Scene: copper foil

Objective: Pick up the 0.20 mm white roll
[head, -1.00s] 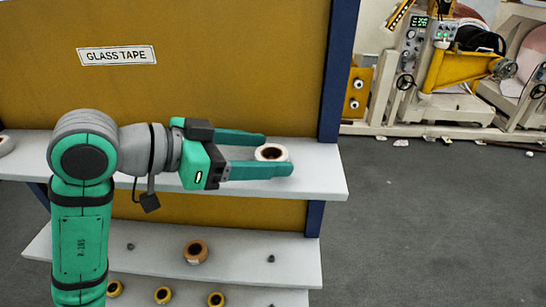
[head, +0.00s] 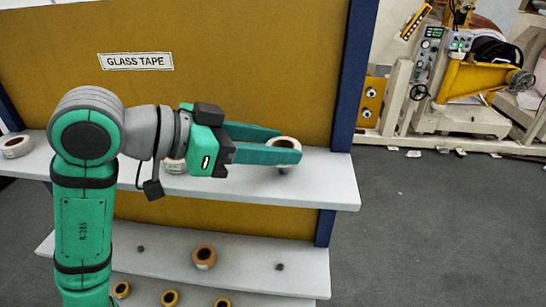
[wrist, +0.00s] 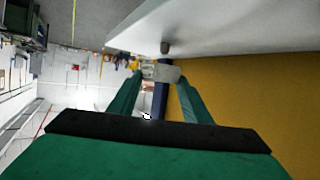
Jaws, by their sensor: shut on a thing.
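A white roll (head: 286,143) with a dark core is held between the fingertips of my gripper (head: 280,149) over the right end of the upper shelf (head: 335,185). In the wrist view the roll (wrist: 161,73) sits between the two green fingers, apart from the shelf. A small grey peg (wrist: 165,47) stands on the shelf close to the roll. No thickness marking is legible on the roll. My gripper is shut on it.
Another white roll (head: 174,166) is partly hidden by my wrist, and one more (head: 15,146) lies at the far left. The ochre back board (head: 230,60) and blue post (head: 352,80) are close.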

